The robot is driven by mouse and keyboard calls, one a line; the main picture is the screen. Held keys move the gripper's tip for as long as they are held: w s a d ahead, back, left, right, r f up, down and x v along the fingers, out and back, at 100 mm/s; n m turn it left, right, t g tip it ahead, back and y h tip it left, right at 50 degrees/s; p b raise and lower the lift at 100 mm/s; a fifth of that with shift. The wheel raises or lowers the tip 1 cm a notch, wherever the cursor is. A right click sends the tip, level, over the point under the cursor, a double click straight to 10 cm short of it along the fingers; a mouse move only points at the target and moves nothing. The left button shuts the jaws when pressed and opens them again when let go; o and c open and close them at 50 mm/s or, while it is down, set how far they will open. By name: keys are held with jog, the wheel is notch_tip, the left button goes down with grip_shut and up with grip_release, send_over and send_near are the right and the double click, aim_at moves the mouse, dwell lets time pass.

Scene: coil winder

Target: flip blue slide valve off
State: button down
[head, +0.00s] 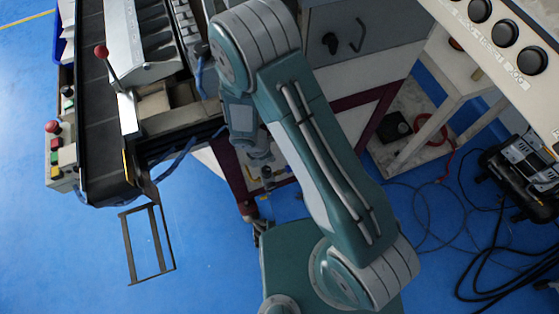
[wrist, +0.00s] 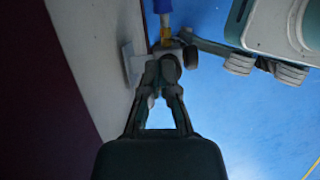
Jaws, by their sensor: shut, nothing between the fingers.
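My gripper (wrist: 163,72) is shut and empty in the wrist view, its fingertips up against or just in front of a small valve fitting. The fitting has a blue part (wrist: 162,6) at the top edge, a brass-coloured piece below it and a dark round knob (wrist: 190,58) to the right. My fingers hide part of the fitting, so I cannot tell whether they touch it or how the slide is set. In the head view my arm reaches down beside the machine frame, and the fitting there is small and largely hidden.
A pale panel (wrist: 90,50) runs close along the left of my gripper in the wrist view. In the head view, the machine (head: 100,110) stands left, a grey cabinet (head: 365,40) behind my arm, and cables (head: 430,215) lie right. Blue floor (head: 60,250) is clear lower left.

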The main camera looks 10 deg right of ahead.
jog(key=shift+d, duration=0.1)
jog(key=shift+f, duration=0.1)
jog(key=x, duration=1)
dwell(0.4)
